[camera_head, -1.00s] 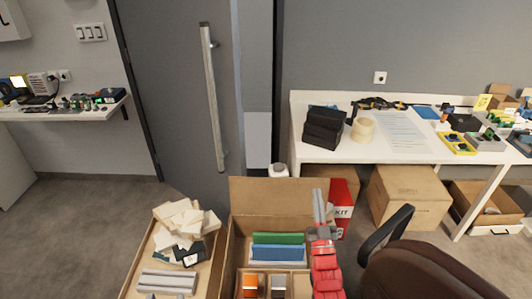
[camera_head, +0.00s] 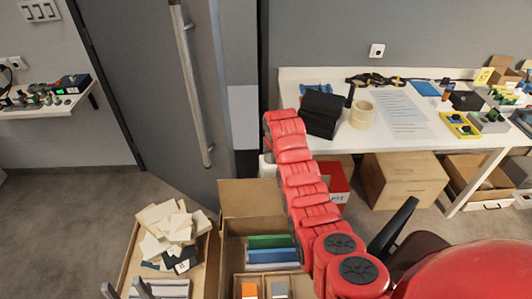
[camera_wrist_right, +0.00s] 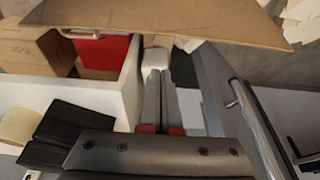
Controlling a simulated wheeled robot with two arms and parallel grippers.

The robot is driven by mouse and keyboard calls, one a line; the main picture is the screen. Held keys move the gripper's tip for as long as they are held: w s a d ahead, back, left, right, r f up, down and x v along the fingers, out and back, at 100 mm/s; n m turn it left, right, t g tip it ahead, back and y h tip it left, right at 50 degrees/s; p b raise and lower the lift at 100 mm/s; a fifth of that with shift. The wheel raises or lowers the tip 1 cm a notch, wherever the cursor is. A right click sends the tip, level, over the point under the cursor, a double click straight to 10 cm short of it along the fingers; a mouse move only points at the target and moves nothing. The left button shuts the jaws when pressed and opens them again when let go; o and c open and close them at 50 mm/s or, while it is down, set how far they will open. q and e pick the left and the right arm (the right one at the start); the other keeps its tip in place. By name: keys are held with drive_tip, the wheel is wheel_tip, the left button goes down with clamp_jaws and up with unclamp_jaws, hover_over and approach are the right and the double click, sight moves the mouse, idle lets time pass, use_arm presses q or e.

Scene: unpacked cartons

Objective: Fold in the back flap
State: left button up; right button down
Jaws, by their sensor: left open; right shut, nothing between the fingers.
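The back flap (camera_head: 253,198) of the open carton (camera_head: 226,262) stands up at the carton's far edge. In the right wrist view the flap (camera_wrist_right: 150,18) crosses the top as a brown sheet, beyond my fingertips. My right arm reaches over the carton's right side to beyond the flap. My right gripper (camera_wrist_right: 160,75) is shut and empty, on the flap's far side; no contact shows. In the head view it is hidden by its own arm. My left gripper (camera_head: 126,289) is open and empty at the bottom left edge, partly cut off.
Green (camera_head: 268,241) and blue folders (camera_head: 272,256) stand in the carton. A second carton (camera_head: 206,245) with pale blocks is at its left. A red box (camera_head: 339,183) and a white container (camera_head: 267,167) lie behind, near the table (camera_head: 390,140). A chair (camera_head: 395,230) stands right.

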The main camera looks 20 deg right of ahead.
sight(274, 182)
wheel_tip(274, 182, down, 12)
drive_tip(key=b, duration=0.5)
drive_tip(key=shift+s+f, duration=0.15)
drive_tip(key=s+p, duration=0.1)
drive_tip(key=p, duration=0.1)
drive_tip(key=s+a+r+p, duration=0.1)
drive_tip(key=s+p, duration=0.1)
drive_tip(key=p, duration=0.1)
drive_tip(key=s+p, duration=0.2)
drive_tip(key=p, duration=0.1)
drive_tip(key=shift+a+r, duration=0.25)
drive_tip(key=shift+r, duration=0.15)
drive_tip(key=s+a+f, duration=0.1)
drive_tip(key=s+f, duration=0.3)
drive_tip(key=s+a+f, duration=0.1)
drive_tip(key=s+f, duration=0.3)
drive_tip(key=s, duration=0.1)
drive_tip(key=s+a+f, duration=0.2)
drive_tip(key=s+f, duration=0.2)
drive_tip(key=s, duration=0.1)
drive_tip(key=shift+f, duration=0.1)
drive_tip(key=shift+r+p, duration=0.65)
wheel_tip(274, 182, up, 10)
drive_tip(key=p, duration=0.4)
drive_tip(key=shift+w, duration=0.1)
